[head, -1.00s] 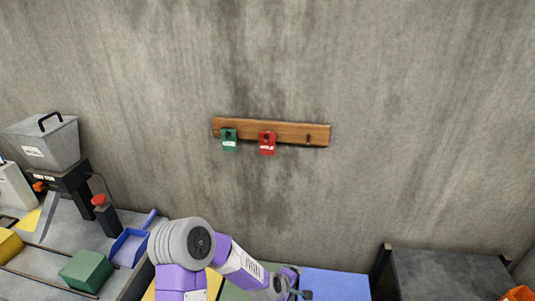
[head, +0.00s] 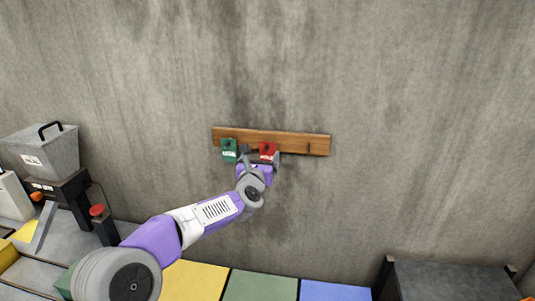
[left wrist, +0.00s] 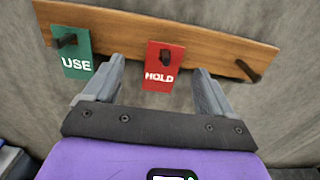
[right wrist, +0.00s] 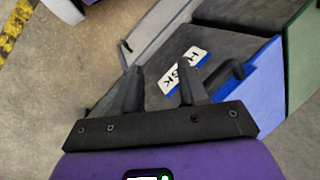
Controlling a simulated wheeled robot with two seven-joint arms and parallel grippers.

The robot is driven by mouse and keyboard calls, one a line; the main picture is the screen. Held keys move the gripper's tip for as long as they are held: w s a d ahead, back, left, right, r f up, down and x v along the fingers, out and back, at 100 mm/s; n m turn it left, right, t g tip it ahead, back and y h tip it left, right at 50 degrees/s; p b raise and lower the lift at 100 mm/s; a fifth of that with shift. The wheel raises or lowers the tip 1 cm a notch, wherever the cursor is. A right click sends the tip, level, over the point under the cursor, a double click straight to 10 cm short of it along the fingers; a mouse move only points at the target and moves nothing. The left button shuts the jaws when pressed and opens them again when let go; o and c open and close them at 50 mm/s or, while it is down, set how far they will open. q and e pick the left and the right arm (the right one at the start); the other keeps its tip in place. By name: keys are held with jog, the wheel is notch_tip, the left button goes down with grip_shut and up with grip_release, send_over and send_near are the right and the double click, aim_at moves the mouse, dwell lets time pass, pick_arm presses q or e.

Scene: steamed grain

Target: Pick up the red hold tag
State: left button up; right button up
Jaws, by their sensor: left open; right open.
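The red hold tag (head: 267,149) hangs on the middle peg of a wooden peg board (head: 310,148) on the wall. In the left wrist view the red tag (left wrist: 161,66) reads "HOLD" and lies between the fingers. My left gripper (head: 261,157) is open at the tag, one finger on each side of it in the picture, and I see no finger touching it. A green tag (left wrist: 75,52) reading "USE" hangs on the peg to its left, close to the left finger. My right gripper (right wrist: 160,95) is open, with nothing between its fingers.
The board's right peg (left wrist: 248,71) is bare. Below stand yellow (head: 195,280), green (head: 260,286) and blue (head: 335,290) surfaces. A grey hopper (head: 45,150) stands at left. In the right wrist view a blue bin (right wrist: 255,85) with a dark handle is near.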

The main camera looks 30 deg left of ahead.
aim_at(266, 150)
pick_arm(q)
jog(key=x, duration=0.1)
jog(key=p+x, duration=0.1)
jog(key=x, duration=0.1)
jog(key=p+x, duration=0.1)
jog(key=shift+w+d+f, duration=0.2)
jog(key=shift+w, duration=0.25)
jog(key=shift+w+a, duration=0.15)
jog(key=shift+w, duration=0.25)
jog(key=c, duration=1.1)
